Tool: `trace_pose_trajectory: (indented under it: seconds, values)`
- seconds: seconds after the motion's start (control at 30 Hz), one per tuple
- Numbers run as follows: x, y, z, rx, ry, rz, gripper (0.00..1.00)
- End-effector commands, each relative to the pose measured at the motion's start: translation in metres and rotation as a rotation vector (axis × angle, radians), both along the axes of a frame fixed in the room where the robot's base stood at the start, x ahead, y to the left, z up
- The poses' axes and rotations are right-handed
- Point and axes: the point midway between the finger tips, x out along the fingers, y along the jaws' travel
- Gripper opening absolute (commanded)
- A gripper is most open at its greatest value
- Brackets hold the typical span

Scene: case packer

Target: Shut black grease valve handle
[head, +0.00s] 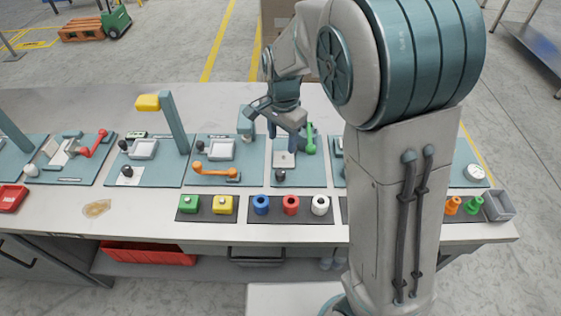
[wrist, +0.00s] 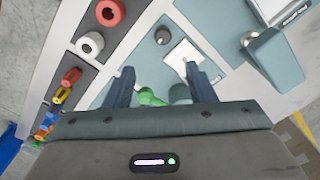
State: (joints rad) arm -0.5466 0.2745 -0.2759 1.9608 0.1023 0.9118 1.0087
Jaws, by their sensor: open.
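Several black-knobbed controls stand on the teal panels, and I cannot tell from the pictures which one is the grease valve handle. One black knob (head: 280,174) is at the front of the panel under my gripper; a dark round knob (wrist: 162,35) shows beyond the fingertips in the wrist view. Others are a black knob (head: 201,147) on the panel to the left and two more (head: 123,144) further left. My gripper (head: 286,138) is open and empty above the panel with the green handle (head: 310,140). In the wrist view the fingers (wrist: 160,70) are apart, with the green handle (wrist: 150,97) partly hidden below.
An orange handle (head: 215,172) and a red handle (head: 95,143) are on panels to the left. A yellow-headed post (head: 175,122) rises there. Coloured blocks and rings, such as a white ring (head: 320,205), line the bench front. My arm hides panels at right.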

Motion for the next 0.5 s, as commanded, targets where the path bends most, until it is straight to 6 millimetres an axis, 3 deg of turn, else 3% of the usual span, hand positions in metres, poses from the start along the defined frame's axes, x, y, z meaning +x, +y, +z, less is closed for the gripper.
trace_pose_trajectory:
  seconds: [0.27,0.5]
  values:
    - [0.005,0.006,-0.021,-0.010,0.008,-0.032,0.50]
    - [0.004,0.005,-0.070,-0.012,0.011,-0.031,0.50]
